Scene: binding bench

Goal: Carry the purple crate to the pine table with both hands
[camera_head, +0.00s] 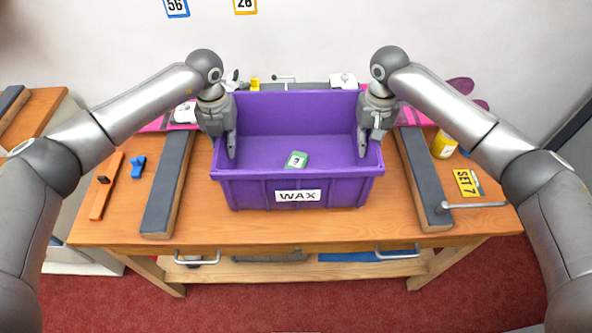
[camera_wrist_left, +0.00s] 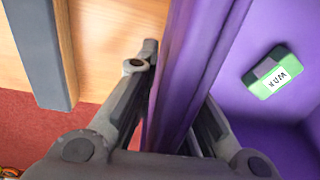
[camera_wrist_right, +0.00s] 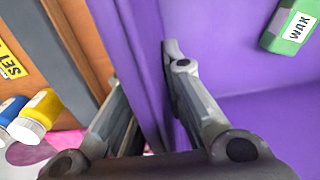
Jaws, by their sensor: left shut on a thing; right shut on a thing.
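The purple crate (camera_head: 250,186) has a white "WAX" label on its front and stands on the wooden bench between two dark padded rails. A green block (camera_head: 297,160) with a white label lies inside it. My left gripper (camera_head: 231,150) is shut on the crate's left wall (camera_wrist_left: 185,70), one finger on each side. My right gripper (camera_head: 364,145) is shut on the crate's right wall (camera_wrist_right: 135,60), also astride it. Whether the crate's bottom touches the bench is hard to tell. Which surface is the pine table is not clear from these views.
Dark padded rails flank the crate on the left (camera_head: 168,185) and right (camera_head: 423,180). An orange tool (camera_head: 105,190) and a blue clip (camera_head: 138,166) lie at left. A yellow bottle (camera_head: 443,145) and a "SET 7" card (camera_head: 467,183) are at right. Another wooden surface (camera_head: 37,112) is at far left.

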